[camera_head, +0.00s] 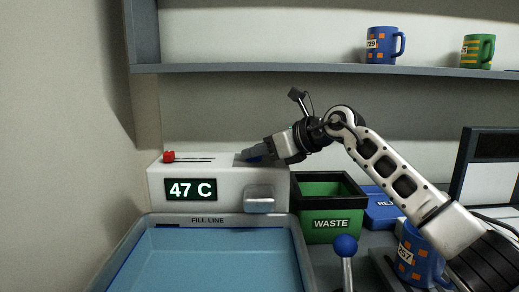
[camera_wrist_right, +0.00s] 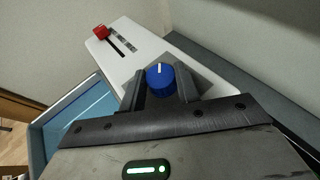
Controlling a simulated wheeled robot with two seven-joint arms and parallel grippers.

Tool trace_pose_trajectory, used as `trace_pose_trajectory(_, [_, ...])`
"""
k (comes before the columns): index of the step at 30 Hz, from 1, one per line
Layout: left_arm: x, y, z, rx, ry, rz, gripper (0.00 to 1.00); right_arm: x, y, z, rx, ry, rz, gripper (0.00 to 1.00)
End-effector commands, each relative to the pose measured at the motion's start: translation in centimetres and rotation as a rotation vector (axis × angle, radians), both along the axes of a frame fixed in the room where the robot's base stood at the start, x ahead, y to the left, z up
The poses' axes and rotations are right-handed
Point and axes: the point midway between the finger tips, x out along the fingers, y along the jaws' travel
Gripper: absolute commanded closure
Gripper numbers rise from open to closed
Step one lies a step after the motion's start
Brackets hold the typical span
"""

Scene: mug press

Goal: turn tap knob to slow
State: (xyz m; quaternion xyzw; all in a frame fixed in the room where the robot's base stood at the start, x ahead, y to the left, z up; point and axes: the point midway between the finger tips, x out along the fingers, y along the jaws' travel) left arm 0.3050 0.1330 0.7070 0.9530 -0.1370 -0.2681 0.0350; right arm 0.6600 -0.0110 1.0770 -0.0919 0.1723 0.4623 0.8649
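The blue tap knob (camera_wrist_right: 160,78) has a white pointer line and stands on the white tap housing (camera_wrist_right: 138,45). In the right wrist view the two dark fingers of my right gripper (camera_wrist_right: 162,88) are on either side of the knob, close to its sides. I cannot tell whether they press on it. In the head view my right gripper (camera_head: 256,154) is low over the right end of the housing top and hides the knob. My left gripper is not in view. No slow mark can be read.
A red slider (camera_head: 169,156) is on the housing, above a "47 C" display (camera_head: 191,189). A silver spout (camera_head: 260,198) faces a water basin (camera_head: 213,222). A green waste bin (camera_head: 331,223), a blue-knobbed lever (camera_head: 345,246) and a blue mug (camera_head: 421,258) stand to the right.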

Motion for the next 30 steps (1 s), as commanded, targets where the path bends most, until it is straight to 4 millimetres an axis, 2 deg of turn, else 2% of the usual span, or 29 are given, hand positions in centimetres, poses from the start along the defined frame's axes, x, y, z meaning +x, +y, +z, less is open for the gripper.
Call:
trace_pose_trajectory(2, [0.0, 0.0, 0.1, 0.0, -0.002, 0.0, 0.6, 0.0, 0.0, 0.0, 0.0, 0.0, 0.0, 0.91])
trace_pose_trajectory(11, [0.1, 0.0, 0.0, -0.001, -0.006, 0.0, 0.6, 0.0, 0.0, 0.0, -0.001, -0.003, -0.025, 0.91])
trace_pose_trajectory(20, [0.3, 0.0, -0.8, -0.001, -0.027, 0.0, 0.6, -0.3, 0.2, -0.2, -0.003, -0.01, -0.185, 0.91])
trace_pose_trajectory(27, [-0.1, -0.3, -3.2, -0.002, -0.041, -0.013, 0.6, -0.5, 0.6, -0.6, -0.002, -0.013, -0.397, 0.91])
trace_pose_trajectory(30, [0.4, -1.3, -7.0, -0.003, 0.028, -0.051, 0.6, -0.6, 0.7, -0.6, -0.001, -0.012, -0.486, 0.91])
